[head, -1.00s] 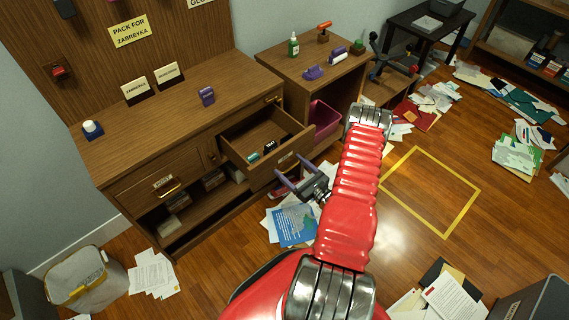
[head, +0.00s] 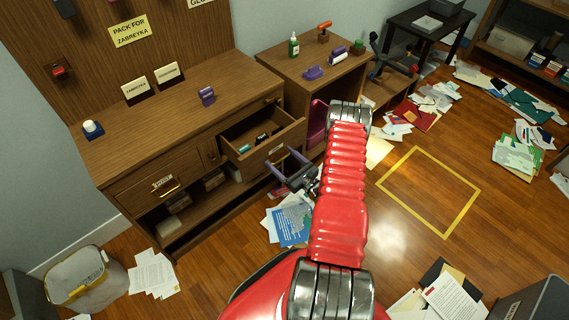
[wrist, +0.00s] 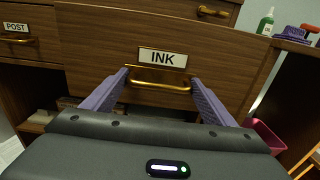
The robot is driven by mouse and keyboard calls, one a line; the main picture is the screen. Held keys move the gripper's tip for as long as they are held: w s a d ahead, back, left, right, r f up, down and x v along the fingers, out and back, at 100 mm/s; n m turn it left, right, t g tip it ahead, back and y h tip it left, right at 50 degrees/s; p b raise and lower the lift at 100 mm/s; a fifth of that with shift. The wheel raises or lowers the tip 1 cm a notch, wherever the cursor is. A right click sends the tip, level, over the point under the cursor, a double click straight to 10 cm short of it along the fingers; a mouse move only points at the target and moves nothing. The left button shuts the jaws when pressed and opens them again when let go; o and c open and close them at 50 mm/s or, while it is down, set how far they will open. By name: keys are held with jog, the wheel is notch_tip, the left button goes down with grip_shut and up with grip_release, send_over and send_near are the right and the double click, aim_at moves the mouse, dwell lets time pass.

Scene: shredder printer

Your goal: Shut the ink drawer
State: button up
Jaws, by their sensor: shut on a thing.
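The ink drawer (head: 291,137) stands partly open in the wooden cabinet, with several small dark, white and teal items inside. In the wrist view its wooden front (wrist: 225,68) bears an INK label (wrist: 162,58) above a brass handle (wrist: 160,85). My gripper (head: 279,158) is at the drawer front. In the wrist view its two purple fingers (wrist: 158,77) lie at the two ends of the brass handle, shut on it. The handle is hidden in the head view.
A POST drawer (head: 162,185) is shut at the left of the cabinet. A purple stapler-like item (head: 207,96) stands on the cabinet top. A side shelf unit (head: 300,70) stands to the right. Papers (head: 290,222) lie on the floor below the drawer.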

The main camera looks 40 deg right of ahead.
jog(key=shift+w+a+f, duration=0.1)
jog(key=shift+w+a, duration=0.05)
jog(key=shift+w, duration=7.6)
jog(key=o, duration=1.3)
jog(key=shift+w, duration=0.15)
jog(key=shift+o, duration=0.2)
jog(key=shift+s, duration=3)
